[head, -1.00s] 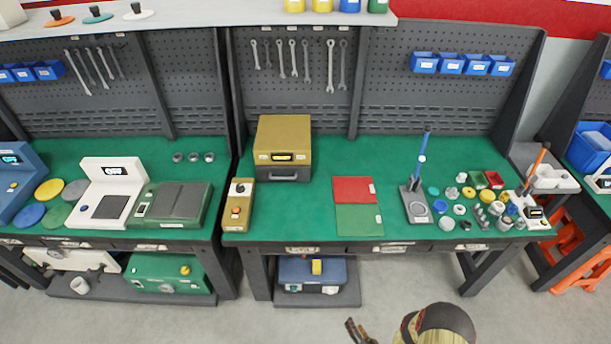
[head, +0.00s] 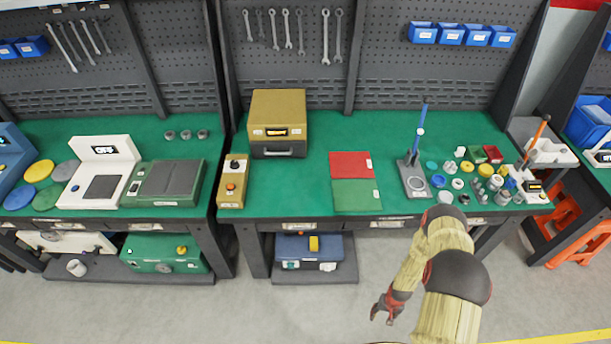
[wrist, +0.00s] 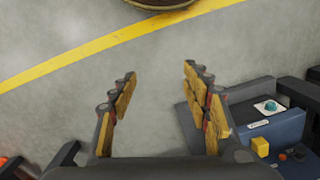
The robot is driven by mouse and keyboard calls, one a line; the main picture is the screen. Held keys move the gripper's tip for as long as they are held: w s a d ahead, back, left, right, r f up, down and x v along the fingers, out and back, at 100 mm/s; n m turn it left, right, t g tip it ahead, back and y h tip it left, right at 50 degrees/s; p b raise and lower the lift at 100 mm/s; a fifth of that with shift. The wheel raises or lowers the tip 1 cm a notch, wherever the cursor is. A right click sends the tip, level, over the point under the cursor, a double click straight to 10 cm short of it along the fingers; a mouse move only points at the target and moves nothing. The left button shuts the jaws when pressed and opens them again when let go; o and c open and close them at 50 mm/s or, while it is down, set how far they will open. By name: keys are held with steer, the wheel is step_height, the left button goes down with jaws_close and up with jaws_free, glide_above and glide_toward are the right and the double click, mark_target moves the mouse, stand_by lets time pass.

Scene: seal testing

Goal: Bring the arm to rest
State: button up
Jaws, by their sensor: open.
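My gripper (head: 387,308) hangs in front of the middle workbench in the head view, below the level of its top and over the grey floor. My arm bends down to it from the right, near the front edge of the bench. In the wrist view my gripper (wrist: 157,95) has its two fingers spread wide apart, with only bare floor seen between them. It holds nothing and touches nothing that I can see.
The green-topped bench (head: 300,192) stands just beyond my arm. A blue case (head: 312,258) sits on its lower shelf and also shows in the wrist view (wrist: 285,135). Small parts and a press (head: 415,165) stand at the bench's right. Floor in front is clear.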

steer(key=w+r+n+g+b, duration=0.15)
steer(key=r+b, duration=0.25)
steer(key=r, duration=1.2)
steer(key=w+r+m+g+b, duration=0.1)
steer(key=w+r+b, duration=0.2)
steer(key=r, duration=1.3)
steer(key=s+a+r+n+t+b, duration=0.1)
steer(key=s+a+r+t+b, duration=0.2)
steer(key=r, duration=0.5)
steer(key=s+a+r+t+b, duration=0.3)
steer(key=s+a+r+b, duration=0.2)
steer(key=r, duration=0.4)
steer(key=s+a+r+n+t+b, duration=0.1)
steer(key=s+a+r+t+b, duration=0.2)
steer(key=a+r+b, duration=0.3)
step_height(320, 180, up, 4)
steer(key=shift+s+a+f+n+h+b, duration=0.15)
steer(key=shift+s+f+n+h+b, duration=0.15)
steer(key=shift+s+b, duration=0.65)
steer(key=shift+o, duration=1.2)
steer(key=shift+r, duration=0.1)
